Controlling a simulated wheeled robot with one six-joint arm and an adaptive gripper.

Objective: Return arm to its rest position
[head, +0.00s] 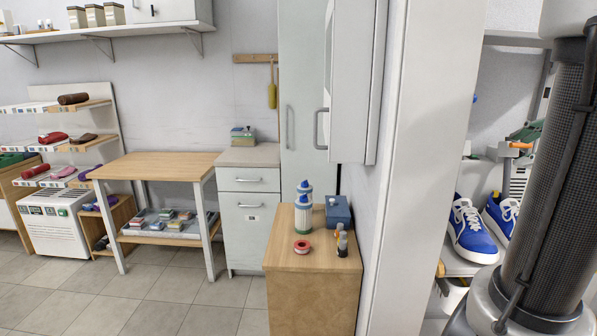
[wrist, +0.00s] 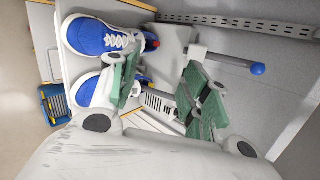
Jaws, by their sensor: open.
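My gripper (wrist: 162,88) shows in the wrist view with its two green-padded fingers spread apart and nothing between them. A pair of blue sneakers with white soles and laces sits on a white shelf beyond it: one sneaker (wrist: 98,36) at the upper left, the other (wrist: 92,90) below it, partly hidden by the left finger. In the head view the sneakers (head: 468,232) show at the right, beside my dark arm link. I cannot tell from the pictures whether the fingers touch the sneaker.
A grey rod with a blue tip (wrist: 257,68) juts out near the right finger. A white wall edge (head: 428,170) stands left of the shoe shelf. A wooden cabinet (head: 312,300) holds bottles, a blue box and red tape. Tiled floor (head: 170,300) is open at the left.

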